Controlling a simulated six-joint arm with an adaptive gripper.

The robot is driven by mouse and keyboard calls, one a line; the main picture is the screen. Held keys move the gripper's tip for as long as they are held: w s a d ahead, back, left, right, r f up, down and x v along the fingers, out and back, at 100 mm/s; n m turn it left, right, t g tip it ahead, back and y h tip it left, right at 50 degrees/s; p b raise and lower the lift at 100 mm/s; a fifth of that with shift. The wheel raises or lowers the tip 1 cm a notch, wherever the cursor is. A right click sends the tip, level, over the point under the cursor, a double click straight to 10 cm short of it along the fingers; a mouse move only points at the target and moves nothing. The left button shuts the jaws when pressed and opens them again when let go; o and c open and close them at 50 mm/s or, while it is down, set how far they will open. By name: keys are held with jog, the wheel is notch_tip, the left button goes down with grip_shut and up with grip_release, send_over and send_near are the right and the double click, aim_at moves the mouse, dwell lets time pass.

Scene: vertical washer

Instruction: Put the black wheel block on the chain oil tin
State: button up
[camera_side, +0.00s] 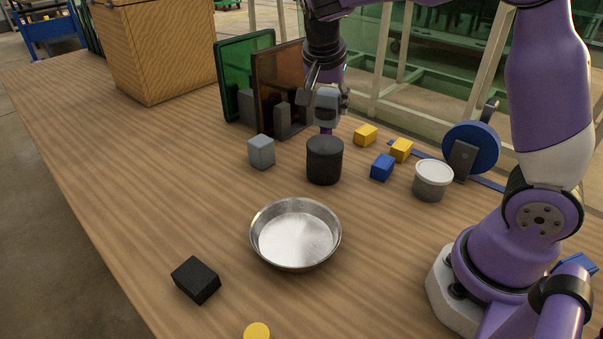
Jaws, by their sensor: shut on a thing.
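A black block (196,280) lies on the table at the front left, apart from my gripper. A dark round tin (324,160) stands upright near the middle; no label is readable, so I cannot tell for sure that it is the chain oil tin. My gripper (327,96) points down just above and behind this tin. It is shut on a grey piece that looks like a block (327,108), partly hidden by the fingers. A grey tub with a white lid (432,181) stands to the right.
A shallow metal bowl (295,235) lies in front of the dark tin. A grey block (261,151), yellow blocks (365,135) and a blue block (382,167) stand nearby. Green and brown panels (278,90) rise behind. A blue wheel (471,147) is at right.

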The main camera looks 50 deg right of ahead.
aim_at(327, 121)
jog(key=shift+d+f, duration=0.15)
jog(key=shift+f, duration=1.95)
jog(key=shift+f, duration=0.1)
jog(key=o, duration=1.2)
jog(key=v, duration=1.2)
jog(key=s+d+r+n+t+y, duration=0.1)
jog(key=s+d+n+t, duration=0.1)
jog(key=s+n, duration=0.35)
jog(key=s+a+f+n+y, duration=0.1)
jog(key=s+a+n, duration=0.1)
jog(key=s+a+f+n+t+y, duration=0.1)
jog(key=s+a+f+n, duration=0.1)
jog(key=s+n, duration=0.1)
jog(key=s+a+f+n+y, duration=0.1)
jog(key=s+a+f+n, duration=0.1)
jog(key=s+n, duration=0.1)
jog(key=shift+f+t, duration=0.2)
jog(key=shift+t, duration=0.2)
